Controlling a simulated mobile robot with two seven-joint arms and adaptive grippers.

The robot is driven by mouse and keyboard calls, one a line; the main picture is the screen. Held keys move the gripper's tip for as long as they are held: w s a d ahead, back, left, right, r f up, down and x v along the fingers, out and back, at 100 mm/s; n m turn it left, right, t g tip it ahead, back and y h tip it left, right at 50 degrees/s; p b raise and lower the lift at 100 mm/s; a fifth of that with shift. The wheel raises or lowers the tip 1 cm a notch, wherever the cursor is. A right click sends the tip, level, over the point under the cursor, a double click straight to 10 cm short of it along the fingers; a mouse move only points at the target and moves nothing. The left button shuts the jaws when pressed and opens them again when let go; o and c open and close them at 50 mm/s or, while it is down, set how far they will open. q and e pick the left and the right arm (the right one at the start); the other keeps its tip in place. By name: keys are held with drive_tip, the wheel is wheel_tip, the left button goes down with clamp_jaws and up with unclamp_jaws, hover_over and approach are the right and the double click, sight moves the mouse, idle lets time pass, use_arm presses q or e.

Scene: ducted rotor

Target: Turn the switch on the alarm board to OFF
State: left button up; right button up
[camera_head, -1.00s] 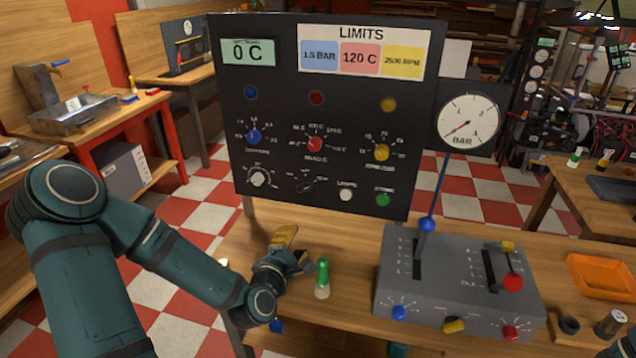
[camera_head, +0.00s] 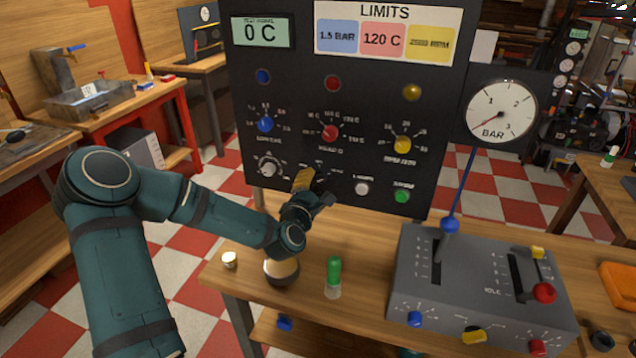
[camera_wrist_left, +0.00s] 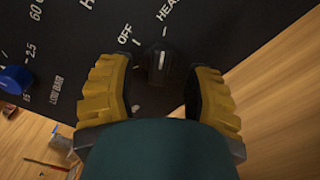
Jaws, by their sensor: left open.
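The black alarm board (camera_head: 290,100) stands upright at the back of the bench. In the left wrist view its black switch knob (camera_wrist_left: 157,64) has a white mark that points between OFF and another label starting "HEA", not at OFF. My left gripper (camera_head: 305,180) is at the lower part of the board and hides this switch in the head view. In the left wrist view its yellow fingers (camera_wrist_left: 158,95) are open, one on each side of the knob, with gaps visible. My right gripper is not in view.
A blue knob (camera_wrist_left: 14,79) is left of the switch in the wrist view.

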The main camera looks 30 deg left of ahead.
use_arm(q)
drive_tip(key=shift+x, duration=1.4)
drive_tip(key=shift+o, duration=0.2)
clamp_jaws()
